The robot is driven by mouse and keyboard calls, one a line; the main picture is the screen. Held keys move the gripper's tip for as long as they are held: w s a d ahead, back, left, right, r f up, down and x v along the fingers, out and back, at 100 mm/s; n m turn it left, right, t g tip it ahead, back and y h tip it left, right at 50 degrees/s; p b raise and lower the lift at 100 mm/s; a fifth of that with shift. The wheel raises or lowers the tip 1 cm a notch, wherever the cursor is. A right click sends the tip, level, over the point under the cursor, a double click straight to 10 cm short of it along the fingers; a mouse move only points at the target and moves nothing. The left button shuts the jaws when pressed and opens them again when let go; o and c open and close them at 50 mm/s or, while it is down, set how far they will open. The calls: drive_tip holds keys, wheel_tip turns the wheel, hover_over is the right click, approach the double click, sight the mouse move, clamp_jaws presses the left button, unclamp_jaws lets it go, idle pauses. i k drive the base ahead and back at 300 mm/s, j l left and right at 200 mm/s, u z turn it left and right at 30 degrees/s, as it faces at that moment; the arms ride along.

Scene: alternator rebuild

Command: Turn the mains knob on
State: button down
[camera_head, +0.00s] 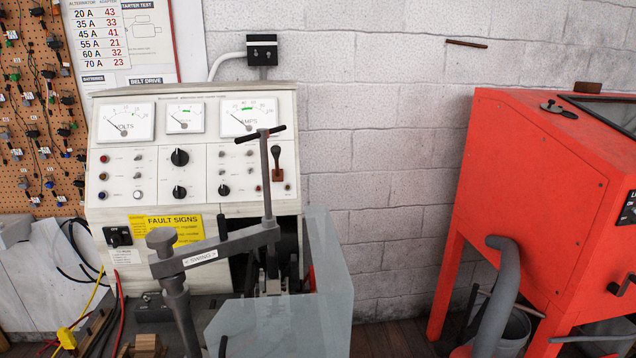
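A pale test bench panel (140,180) stands against the wall at left. A black rotary switch (118,237) sits at its lower left, beside a yellow "FAULT SIGNS" label (175,230) and above a small white label (125,256). It looks like the mains knob, but the label is too small to read surely, and I cannot tell which way the knob is turned. Other black knobs (180,157) sit higher on the panel. The needles of the three dials (126,122) rest at the left of their scales. My gripper is not in view.
A grey clamp arm with a T-handle (268,180) rises in front of the panel's lower right. A translucent guard (328,265) stands beside it. Yellow and red cables lie at lower left. A red cabinet (530,170) stands at right, with bare floor and wall between.

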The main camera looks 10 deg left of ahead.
sight(117, 240)
drive_tip(key=u, duration=1.35)
drive_tip(key=k+j+z, duration=0.2)
drive_tip(key=j, duration=0.15)
drive_tip(key=j+z, duration=0.25)
drive_tip(key=k+j+z, duration=0.2)
drive_tip(key=j, duration=0.2)
